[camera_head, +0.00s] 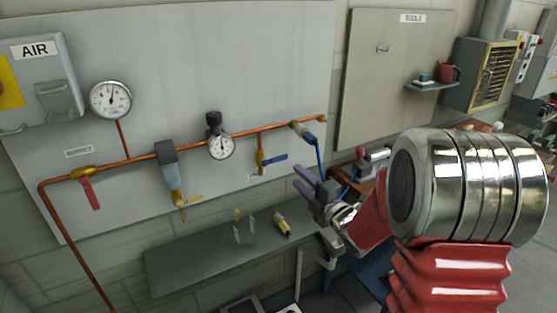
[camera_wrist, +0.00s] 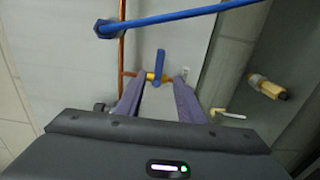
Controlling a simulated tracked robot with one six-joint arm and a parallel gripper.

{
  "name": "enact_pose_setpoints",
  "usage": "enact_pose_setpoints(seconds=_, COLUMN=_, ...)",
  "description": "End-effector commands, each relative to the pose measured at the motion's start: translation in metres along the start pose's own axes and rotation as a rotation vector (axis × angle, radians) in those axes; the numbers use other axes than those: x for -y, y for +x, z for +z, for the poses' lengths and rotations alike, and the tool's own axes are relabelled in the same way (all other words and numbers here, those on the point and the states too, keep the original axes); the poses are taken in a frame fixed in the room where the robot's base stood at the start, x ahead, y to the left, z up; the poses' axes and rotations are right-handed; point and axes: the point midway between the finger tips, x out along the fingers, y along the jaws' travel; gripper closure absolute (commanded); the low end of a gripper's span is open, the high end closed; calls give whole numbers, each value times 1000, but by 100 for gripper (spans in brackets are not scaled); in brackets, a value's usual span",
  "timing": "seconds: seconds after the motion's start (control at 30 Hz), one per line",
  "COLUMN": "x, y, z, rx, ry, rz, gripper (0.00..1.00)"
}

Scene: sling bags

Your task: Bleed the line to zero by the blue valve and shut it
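The blue valve is a brass body (camera_head: 260,161) with a blue lever (camera_head: 275,158) on a short branch below the copper pipe. Its lever lies crosswise to that branch; the lever (camera_wrist: 159,64) also shows in the wrist view. My gripper (camera_head: 297,177) is open and empty, to the right of and below the lever, apart from it. In the wrist view its purple fingers (camera_wrist: 159,85) are spread either side of the valve's line of sight. The large gauge (camera_head: 110,98) and the regulator gauge (camera_head: 221,147) have needles pointing roughly upward; their numbers are too small to read.
A red-handled valve (camera_head: 90,191) hangs at the left, handle down. A blue hose (camera_wrist: 160,20) crosses the top of the wrist view, near my gripper. A brass fitting (camera_head: 282,224) lies on the grey shelf (camera_head: 190,265) below. A filter (camera_head: 172,176) hangs left of the regulator.

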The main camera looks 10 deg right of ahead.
Motion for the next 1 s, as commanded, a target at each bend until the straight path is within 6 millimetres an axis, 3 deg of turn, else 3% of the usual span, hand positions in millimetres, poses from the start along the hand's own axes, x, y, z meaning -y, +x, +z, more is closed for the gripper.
enact_pose_setpoints(seconds=0.7, x=0, y=102, z=0, rx=0, ry=1, rz=0, gripper=66)
enact_pose_setpoints(seconds=1.0, x=0, y=130, z=1, rx=1, ry=0, rz=-1, gripper=66)
